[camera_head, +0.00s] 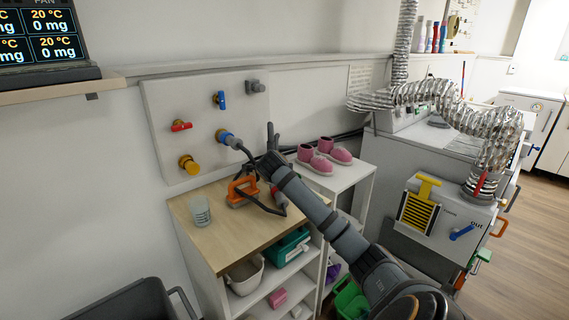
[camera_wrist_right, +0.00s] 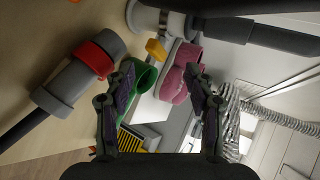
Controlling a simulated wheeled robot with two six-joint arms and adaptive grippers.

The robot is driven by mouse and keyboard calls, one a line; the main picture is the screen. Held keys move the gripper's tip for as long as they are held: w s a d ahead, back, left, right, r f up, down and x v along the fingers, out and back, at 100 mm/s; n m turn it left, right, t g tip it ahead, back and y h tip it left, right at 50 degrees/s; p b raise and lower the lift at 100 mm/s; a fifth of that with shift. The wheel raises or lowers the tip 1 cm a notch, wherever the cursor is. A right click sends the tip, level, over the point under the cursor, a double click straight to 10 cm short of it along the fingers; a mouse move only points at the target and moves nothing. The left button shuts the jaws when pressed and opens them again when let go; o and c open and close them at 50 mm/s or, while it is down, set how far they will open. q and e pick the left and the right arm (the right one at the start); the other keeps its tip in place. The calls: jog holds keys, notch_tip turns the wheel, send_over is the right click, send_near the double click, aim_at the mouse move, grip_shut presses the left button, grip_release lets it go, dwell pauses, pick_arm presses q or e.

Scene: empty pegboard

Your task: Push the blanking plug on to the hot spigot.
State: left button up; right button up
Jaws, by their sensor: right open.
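A yellow, brass-coloured fitting (camera_head: 188,164) sticks out low on the left of the wall panel, below a red-handled tap (camera_head: 180,126). It looks like the hot spigot; I cannot tell whether it is bare or capped. I cannot clearly identify a separate blanking plug. My right gripper (camera_head: 269,150) is in front of the panel's right edge, above the worktop, to the right of the yellow fitting and apart from it. In the right wrist view its fingers (camera_wrist_right: 160,80) are spread with nothing between them. My left gripper is out of view.
A hose with a blue collar (camera_head: 226,137) is on another fitting. A red-collared grey hose end (camera_wrist_right: 92,60) lies over the worktop (camera_head: 222,238), beside an orange tool (camera_head: 240,191). A cup (camera_head: 200,212) stands front left. Pink shoes (camera_head: 322,157) sit on the white shelf.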

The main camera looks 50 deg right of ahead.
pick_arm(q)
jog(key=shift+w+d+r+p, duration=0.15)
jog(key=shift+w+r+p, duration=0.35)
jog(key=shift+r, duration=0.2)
pick_arm(e)
jog(key=shift+s+d+f+n+t+y, duration=0.15)
jog(key=shift+d+n+t+y, duration=0.15)
jog(key=shift+n+y, duration=0.55)
